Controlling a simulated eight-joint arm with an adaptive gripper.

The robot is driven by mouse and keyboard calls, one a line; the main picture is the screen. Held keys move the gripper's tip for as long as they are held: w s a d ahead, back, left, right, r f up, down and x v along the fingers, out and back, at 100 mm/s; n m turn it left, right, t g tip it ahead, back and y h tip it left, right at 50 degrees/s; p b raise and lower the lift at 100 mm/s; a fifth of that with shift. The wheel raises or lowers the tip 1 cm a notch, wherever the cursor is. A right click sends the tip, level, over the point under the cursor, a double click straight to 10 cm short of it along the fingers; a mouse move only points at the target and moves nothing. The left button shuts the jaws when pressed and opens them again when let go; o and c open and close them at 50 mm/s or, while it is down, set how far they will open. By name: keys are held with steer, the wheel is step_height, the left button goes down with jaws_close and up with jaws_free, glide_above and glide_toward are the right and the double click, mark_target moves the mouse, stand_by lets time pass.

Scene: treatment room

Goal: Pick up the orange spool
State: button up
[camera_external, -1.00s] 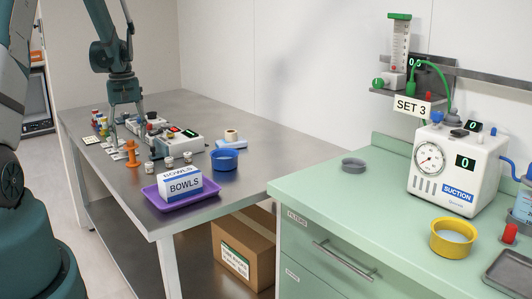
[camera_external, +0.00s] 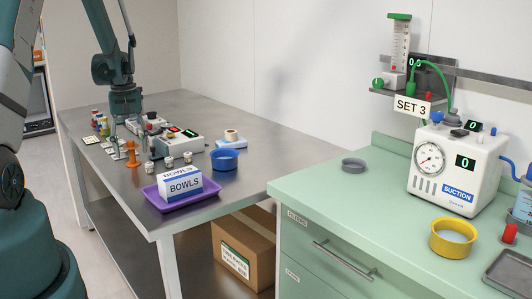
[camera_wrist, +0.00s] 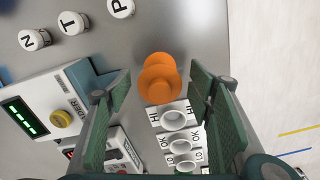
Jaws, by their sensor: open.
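The orange spool (camera_external: 132,154) stands upright on the metal table (camera_external: 215,197), left of a white device. In the wrist view the orange spool (camera_wrist: 159,78) shows from above, between and beyond my open fingers. My gripper (camera_wrist: 158,92) is open and empty, with one green pad on each side of the spool. In the external view my gripper (camera_external: 127,140) is low over the table at the spool; its fingers are small and partly blend with the things behind. I cannot tell whether a finger touches the spool.
A white device with a green display (camera_wrist: 24,118) is close to the left finger. Labelled cups (camera_wrist: 174,119) sit in a row just below the spool. Small lettered jars (camera_wrist: 72,22) stand nearby. A purple tray (camera_external: 152,198) with a BOWLS box and a blue bowl (camera_external: 224,160) lie to the right.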

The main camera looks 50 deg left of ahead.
steer(key=c, duration=1)
steer(key=shift+r, duration=0.2)
steer(key=shift+r, duration=4.85)
